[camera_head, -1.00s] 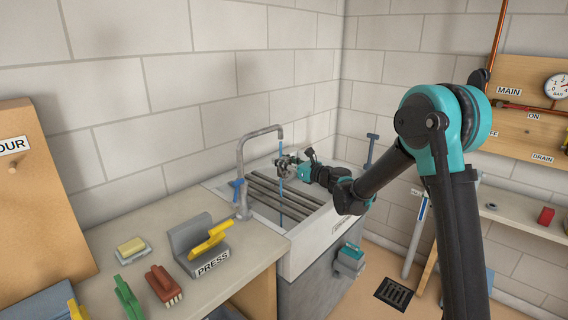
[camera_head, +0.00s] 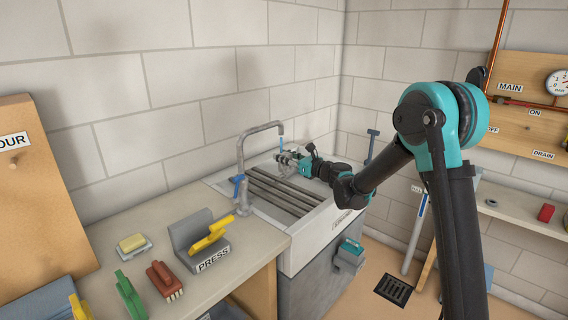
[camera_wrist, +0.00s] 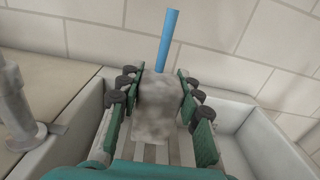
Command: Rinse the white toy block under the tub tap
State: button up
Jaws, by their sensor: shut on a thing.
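The white toy block (camera_wrist: 158,108) is whitish with grey smudges and sits between the fingers of my gripper (camera_wrist: 160,84) in the wrist view. My gripper (camera_head: 290,159) is shut on it, above the slatted part of the tub (camera_head: 312,238). The tub tap (camera_head: 240,163) is a grey gooseneck with a blue lever (camera_head: 238,186). A blue water stream (camera_wrist: 167,41) comes down onto the far end of the block in the wrist view. In the head view only a short piece of stream (camera_head: 281,142) shows below the spout. The block is barely distinguishable there.
A counter (camera_head: 140,232) left of the tub holds a yellow sponge on a dish (camera_head: 133,246), a grey PRESS stand with a yellow handle (camera_head: 207,240), a red brush (camera_head: 164,281) and a green brush (camera_head: 129,295). The wall is close behind the tub.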

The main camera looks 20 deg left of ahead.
jog(key=shift+w+d, duration=0.2)
jog(key=shift+d, duration=0.1)
jog(key=shift+s+a, duration=0.1)
jog(key=shift+s+a, duration=0.2)
jog(key=shift+a, duration=0.2)
jog(key=shift+w+d, duration=0.15)
jog(key=shift+d, duration=0.05)
dwell(0.3)
jog(key=shift+w+d, duration=0.15)
jog(key=shift+d, duration=0.15)
jog(key=s+d, duration=0.4)
jog(key=s, duration=0.3)
dwell(0.8)
